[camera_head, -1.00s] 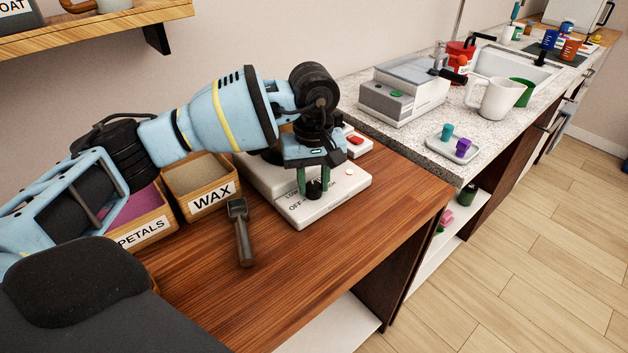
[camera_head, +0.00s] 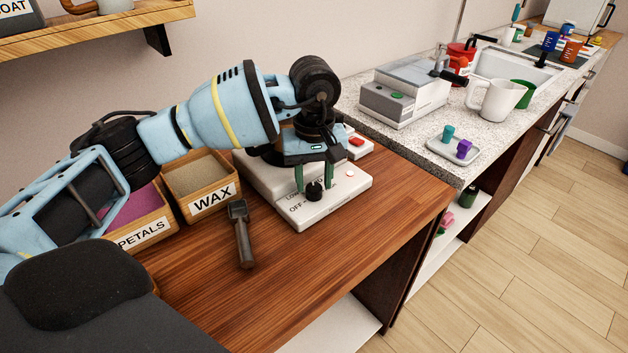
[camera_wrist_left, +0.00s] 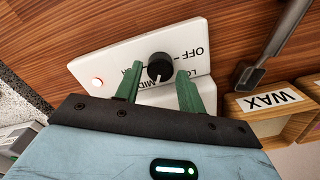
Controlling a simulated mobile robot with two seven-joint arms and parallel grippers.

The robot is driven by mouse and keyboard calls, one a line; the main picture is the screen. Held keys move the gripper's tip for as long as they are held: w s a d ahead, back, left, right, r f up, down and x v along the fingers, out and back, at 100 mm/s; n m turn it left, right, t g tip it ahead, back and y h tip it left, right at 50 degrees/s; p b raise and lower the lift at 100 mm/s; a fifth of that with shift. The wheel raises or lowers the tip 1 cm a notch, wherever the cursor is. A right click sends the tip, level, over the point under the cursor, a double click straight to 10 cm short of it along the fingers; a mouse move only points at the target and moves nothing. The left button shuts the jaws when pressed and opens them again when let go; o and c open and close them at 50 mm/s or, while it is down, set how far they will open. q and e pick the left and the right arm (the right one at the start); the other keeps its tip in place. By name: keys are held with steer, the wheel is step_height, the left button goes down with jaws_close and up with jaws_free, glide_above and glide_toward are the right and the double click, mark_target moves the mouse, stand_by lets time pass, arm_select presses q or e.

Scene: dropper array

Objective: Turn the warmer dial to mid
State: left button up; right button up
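The warmer (camera_head: 335,203) is a white unit on the wooden counter, with a round black dial (camera_head: 314,190) on its front panel. In the left wrist view the dial (camera_wrist_left: 159,67) sits among the printed labels OFF, LO, MID and a partly hidden one. A small light mark on the knob appears to face the MID label (camera_wrist_left: 153,84). My left gripper (camera_head: 314,181) is open, its green fingers apart on either side of and slightly above the dial, gripping nothing. My right gripper is not in view.
A dark-handled tool (camera_head: 241,234) lies just left of the warmer. A red button (camera_head: 356,141) is on a unit behind. The wooden counter in front is clear.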

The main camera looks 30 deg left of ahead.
mark_target(314, 187)
arm_select(q)
step_height(314, 187, up, 7)
steer(key=shift+f, duration=0.1)
steer(key=shift+d, duration=0.1)
stand_by(0.6)
